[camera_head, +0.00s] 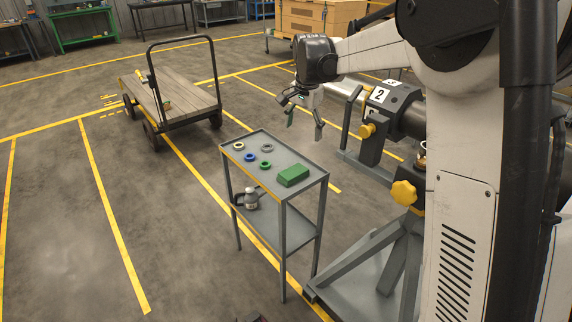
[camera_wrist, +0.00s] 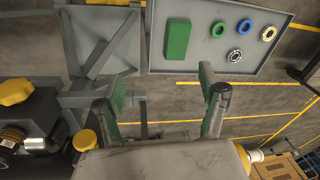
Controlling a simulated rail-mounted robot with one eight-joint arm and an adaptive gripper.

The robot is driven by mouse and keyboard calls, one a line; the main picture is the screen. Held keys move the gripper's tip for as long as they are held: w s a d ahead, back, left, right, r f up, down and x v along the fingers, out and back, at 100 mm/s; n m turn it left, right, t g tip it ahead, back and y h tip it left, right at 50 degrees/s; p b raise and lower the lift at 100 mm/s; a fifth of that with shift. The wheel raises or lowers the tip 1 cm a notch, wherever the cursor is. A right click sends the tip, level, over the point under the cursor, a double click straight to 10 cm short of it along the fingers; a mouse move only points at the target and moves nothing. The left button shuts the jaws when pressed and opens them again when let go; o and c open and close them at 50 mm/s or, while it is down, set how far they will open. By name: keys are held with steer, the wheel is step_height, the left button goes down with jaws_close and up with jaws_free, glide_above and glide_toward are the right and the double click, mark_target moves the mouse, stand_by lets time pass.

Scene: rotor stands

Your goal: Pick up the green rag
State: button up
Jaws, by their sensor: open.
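The green rag (camera_head: 293,176) looks like a folded rectangular block. It lies on the top shelf of a grey cart (camera_head: 259,148), near the right end. In the wrist view the rag (camera_wrist: 178,40) lies ahead of my gripper, slightly right of centre, beyond the fingertips. My gripper (camera_head: 304,123) is in the air above and beyond the cart, apart from the rag. Its two fingers are spread wide with nothing between them, as the wrist view of my gripper (camera_wrist: 164,82) also shows.
Several rings share the shelf: blue (camera_head: 250,157), green (camera_head: 265,165), grey (camera_head: 267,148) and yellow (camera_head: 239,146). A rotor stand marked 2 (camera_head: 379,95) is to the right. A flatbed trolley (camera_head: 170,97) stands behind left.

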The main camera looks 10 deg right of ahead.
steer(key=w+f+m+g, duration=0.2)
steer(key=w+f+m, duration=0.1)
steer(key=w+f, duration=0.75)
glide_toward(293, 171)
steer(key=f, duration=0.5)
steer(key=shift+s+d, duration=0.2)
steer(key=shift+d, duration=0.2)
steer(key=shift+a+f+b, duration=0.15)
steer(key=shift+a+f, duration=0.05)
steer(key=shift+f, duration=1.15)
steer(key=shift+a+f+b, duration=0.15)
steer(key=shift+a+f, duration=0.05)
steer(key=shift+f, duration=1.15)
steer(key=c, duration=1.2)
steer(key=shift+c, duration=0.2)
steer(key=shift+r, duration=0.5)
step_height(293, 171, up, 4)
steer(key=shift+s+a+f, duration=0.1)
steer(key=shift+a+f, duration=0.05)
steer(key=shift+f, duration=0.05)
steer(key=s+a+r+p, duration=0.1)
steer(key=s+a+r, duration=0.5)
steer(key=s+a, duration=0.1)
steer(key=shift+s+a+r, duration=0.25)
steer(key=shift+s+a, duration=0.15)
steer(key=shift+a, duration=0.2)
